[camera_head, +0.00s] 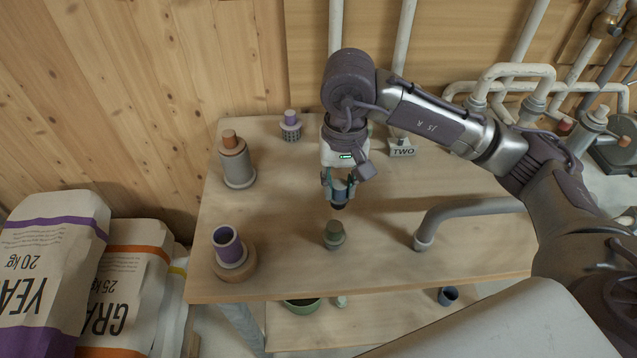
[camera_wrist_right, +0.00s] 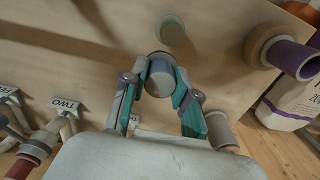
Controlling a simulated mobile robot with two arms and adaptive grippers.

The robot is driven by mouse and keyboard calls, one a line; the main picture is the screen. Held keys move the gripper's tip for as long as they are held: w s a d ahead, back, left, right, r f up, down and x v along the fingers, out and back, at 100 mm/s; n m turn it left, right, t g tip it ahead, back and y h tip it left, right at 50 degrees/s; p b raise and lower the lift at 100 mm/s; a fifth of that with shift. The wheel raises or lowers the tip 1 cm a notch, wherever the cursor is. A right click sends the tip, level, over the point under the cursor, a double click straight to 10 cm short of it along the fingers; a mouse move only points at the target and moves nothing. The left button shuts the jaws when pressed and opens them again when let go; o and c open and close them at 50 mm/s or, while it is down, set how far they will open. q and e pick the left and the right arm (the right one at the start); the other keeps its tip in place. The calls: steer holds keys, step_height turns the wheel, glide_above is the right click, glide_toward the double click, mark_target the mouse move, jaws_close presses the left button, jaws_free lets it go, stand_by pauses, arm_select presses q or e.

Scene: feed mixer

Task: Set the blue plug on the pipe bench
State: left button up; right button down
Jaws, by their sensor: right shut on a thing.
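My right gripper (camera_head: 339,186) hangs over the middle of the wooden pipe bench (camera_head: 285,200). It is shut on the blue plug (camera_wrist_right: 160,78), whose grey-blue round end shows between the fingers in the wrist view. The plug is held clear above the bench top. A green plug (camera_head: 334,232) stands on the bench just in front of and below the gripper; it shows blurred in the wrist view (camera_wrist_right: 174,30). My left gripper is not in view.
A purple-lined pipe stub (camera_head: 229,248) and an orange-topped stub (camera_head: 237,160) stand at the left. A small purple-topped piece (camera_head: 291,125) and a TWO sign (camera_head: 402,151) stand behind. A bent grey pipe (camera_head: 460,211) lies right. Bare wood surrounds the green plug.

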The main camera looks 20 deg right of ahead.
steer(key=w+a+f+p, duration=0.1)
steer(key=w+f, duration=0.1)
steer(key=f, duration=0.1)
steer(key=w+a+f+p, duration=0.1)
steer(key=w+f, duration=0.2)
steer(key=w+a+f+p, duration=0.1)
steer(key=w+f, duration=0.1)
steer(key=f, duration=0.1)
steer(key=shift+w+a+p, duration=0.4)
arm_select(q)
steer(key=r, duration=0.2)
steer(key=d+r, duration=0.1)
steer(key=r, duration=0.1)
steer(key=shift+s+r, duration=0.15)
arm_select(e)
steer(key=shift+f, duration=0.2)
steer(key=shift+f+b, duration=0.2)
steer(key=shift+b, duration=0.2)
steer(key=c, duration=0.9)
jaws_free()
steer(key=shift+r, duration=0.1)
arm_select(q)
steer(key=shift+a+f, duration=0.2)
